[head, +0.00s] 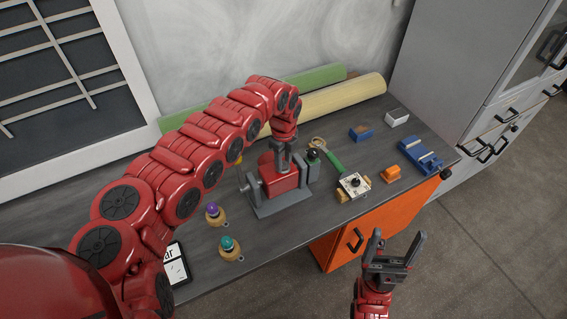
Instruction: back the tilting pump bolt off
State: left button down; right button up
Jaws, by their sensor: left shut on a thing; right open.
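The pump (281,179) is a red body on a grey base (282,203), on the dark table. My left gripper (283,167) points down at the top of the red body and is shut on what appears to be the pump bolt. The fingers and wrist hide the bolt, so its seating and tilt cannot be told. My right gripper (397,245) is open and empty, in front of the orange drawer and off the table.
A green-handled ring tool (331,157) and a small device with a black knob (353,184) lie right of the pump. Orange (390,173) and blue (419,160) blocks sit farther right. Purple-topped (213,211) and teal-topped (228,245) pieces stand front left. Rolls (335,95) lie behind.

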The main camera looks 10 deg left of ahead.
pick_arm(q)
jog(key=n+b, duration=0.1)
jog(key=n, duration=0.3)
jog(key=shift+f+n, duration=0.1)
jog(key=shift+n, duration=0.2)
jog(key=n, duration=0.3)
jog(key=shift+n+b, duration=0.3)
jog(key=shift+b, duration=0.1)
jog(key=n, duration=0.4)
jog(key=shift+s+n+b, duration=0.1)
jog(key=shift+n+b, duration=0.2)
jog(key=n, duration=0.4)
jog(key=shift+b, duration=0.35)
jog(key=shift+n, duration=1.2)
jog(key=n, duration=0.2)
jog(key=shift+s+n, duration=0.1)
jog(key=shift+n, duration=0.2)
jog(key=n, duration=0.3)
jog(key=shift+n+p, duration=0.3)
jog(key=shift+n, duration=2)
